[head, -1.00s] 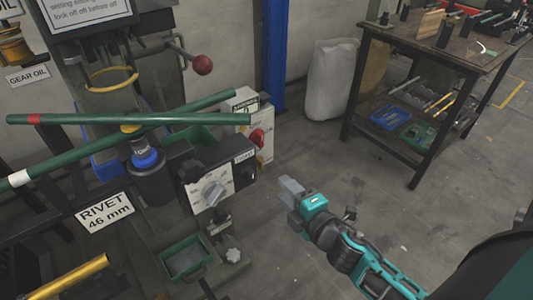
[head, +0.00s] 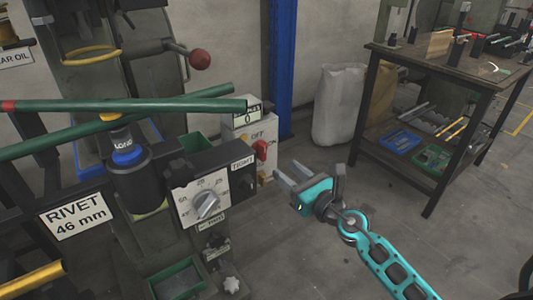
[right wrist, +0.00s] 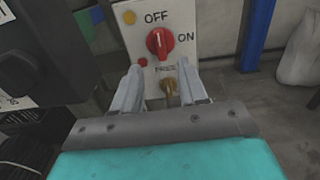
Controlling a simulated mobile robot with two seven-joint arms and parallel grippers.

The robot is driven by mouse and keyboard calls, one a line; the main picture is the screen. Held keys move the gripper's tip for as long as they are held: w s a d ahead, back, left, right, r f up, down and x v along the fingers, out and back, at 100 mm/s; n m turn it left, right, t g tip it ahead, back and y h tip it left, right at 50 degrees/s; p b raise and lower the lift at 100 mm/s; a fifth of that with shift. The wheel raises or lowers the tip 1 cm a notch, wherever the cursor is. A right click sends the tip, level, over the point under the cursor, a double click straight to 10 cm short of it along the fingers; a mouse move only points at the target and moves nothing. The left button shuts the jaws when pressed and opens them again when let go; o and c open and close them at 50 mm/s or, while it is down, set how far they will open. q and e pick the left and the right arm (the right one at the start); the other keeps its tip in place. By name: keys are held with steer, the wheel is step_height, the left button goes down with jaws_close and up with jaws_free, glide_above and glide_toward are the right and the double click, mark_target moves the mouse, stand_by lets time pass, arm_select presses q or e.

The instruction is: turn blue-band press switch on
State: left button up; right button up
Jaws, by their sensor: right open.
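The blue-band press (head: 127,157) is a dark cylinder with a blue band at the left of the head view. Beside it is a pale switch box (head: 238,113) with a red rotary switch (head: 261,150). In the right wrist view the red switch (right wrist: 160,43) has a white mark pointing up toward OFF, with ON to its right. My right gripper (head: 281,174) is open and empty, just right of the box. In the right wrist view its fingertips (right wrist: 163,78) are below the switch, apart from it, on either side of a brass part (right wrist: 170,88). My left gripper is not in view.
A dark control box with a grey dial (head: 206,205) stands left of the switch box. Green bars (head: 130,104) cross the press. A red-ball lever (head: 200,59) is above. A blue post (head: 281,65), white sack (head: 338,105) and workbench (head: 440,62) are behind.

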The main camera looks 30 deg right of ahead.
mark_target(265, 152)
steer(key=w, duration=0.3)
steer(key=w+a, duration=0.1)
steer(key=w, duration=0.2)
steer(key=w+b, duration=0.1)
steer(key=w, duration=0.2)
steer(key=shift+w+a, duration=0.15)
steer(key=shift+w, duration=0.2)
jaws_close()
